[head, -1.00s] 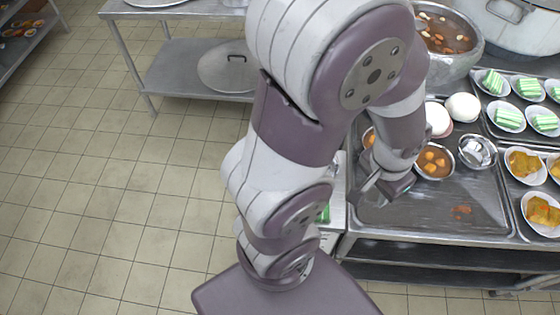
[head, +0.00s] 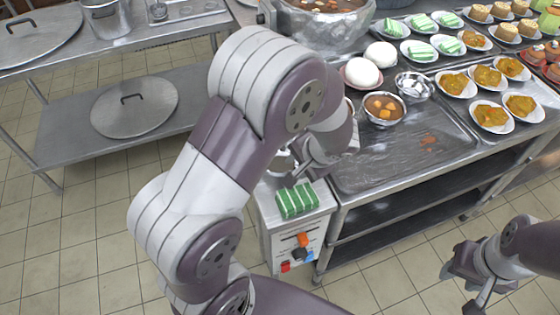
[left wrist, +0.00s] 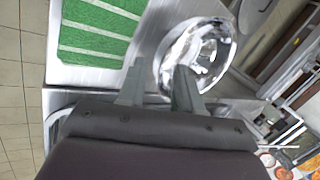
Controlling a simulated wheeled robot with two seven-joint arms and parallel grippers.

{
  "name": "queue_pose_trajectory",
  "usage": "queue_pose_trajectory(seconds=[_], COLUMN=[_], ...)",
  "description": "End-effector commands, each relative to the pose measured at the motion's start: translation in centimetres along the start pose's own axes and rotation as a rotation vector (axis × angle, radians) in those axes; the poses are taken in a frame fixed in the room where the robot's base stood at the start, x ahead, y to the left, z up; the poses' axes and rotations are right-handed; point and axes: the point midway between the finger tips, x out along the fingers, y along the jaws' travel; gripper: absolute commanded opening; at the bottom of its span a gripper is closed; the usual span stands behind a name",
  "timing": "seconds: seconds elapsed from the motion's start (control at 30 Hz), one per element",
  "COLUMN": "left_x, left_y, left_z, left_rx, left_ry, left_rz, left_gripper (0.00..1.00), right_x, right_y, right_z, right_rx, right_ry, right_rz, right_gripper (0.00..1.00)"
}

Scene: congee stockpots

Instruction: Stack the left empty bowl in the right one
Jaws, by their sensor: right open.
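A shiny metal bowl (left wrist: 200,55) that looks empty shows in the left wrist view, on a steel surface beside a green-and-white striped block. In the head view a bowl (head: 279,162) shows partly behind my left gripper (head: 298,168). My left gripper's two fingers also show in the left wrist view (left wrist: 160,68). They are apart, one over the bowl's inside and one outside its near left rim. I cannot tell whether they touch it. My right gripper (head: 468,278) is open and empty over the floor at lower right.
The green striped block (head: 297,201) lies on a small unit with knobs. Right of it, a steel tray (head: 375,170) has clear room.

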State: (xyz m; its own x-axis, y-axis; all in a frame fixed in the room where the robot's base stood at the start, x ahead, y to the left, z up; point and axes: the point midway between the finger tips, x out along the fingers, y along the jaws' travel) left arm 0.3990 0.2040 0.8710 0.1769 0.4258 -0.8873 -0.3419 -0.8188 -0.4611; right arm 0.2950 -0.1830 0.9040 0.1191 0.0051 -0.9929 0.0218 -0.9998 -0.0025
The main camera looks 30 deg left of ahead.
Motion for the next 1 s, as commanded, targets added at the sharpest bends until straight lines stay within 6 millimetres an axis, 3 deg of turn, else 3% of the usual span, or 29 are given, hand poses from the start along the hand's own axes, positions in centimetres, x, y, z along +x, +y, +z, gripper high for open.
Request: queue_pose_trajectory(seconds=[0.1,0.33,0.43,0.47,0.83,1.0], left_x=[1.6,1.7,1.7,1.7,1.4,-0.4], left_y=[0.1,0.0,0.0,0.0,-0.1,-1.1], left_z=[0.0,0.0,0.0,0.0,-0.1,-0.1], left_rx=[-0.001,-0.001,-0.001,-0.001,-0.001,-0.004], left_ry=[0.000,0.002,0.002,0.002,0.002,0.004], left_rz=[0.001,0.000,0.000,0.000,0.001,0.000], left_gripper=[0.35,0.35,0.02,0.00,0.00,0.00], right_x=[0.4,0.3,0.3,0.3,0.2,-0.3], right_y=[0.0,0.0,0.0,0.0,0.0,0.0], right_z=[0.1,0.1,0.1,0.1,0.0,0.0], right_rx=[0.000,0.000,0.000,0.000,0.000,0.000], right_ry=[0.000,0.000,0.000,0.000,0.000,0.000], right_rz=[0.000,0.000,0.000,0.000,0.000,0.000], right_gripper=[0.43,0.43,0.43,0.43,0.43,0.43])
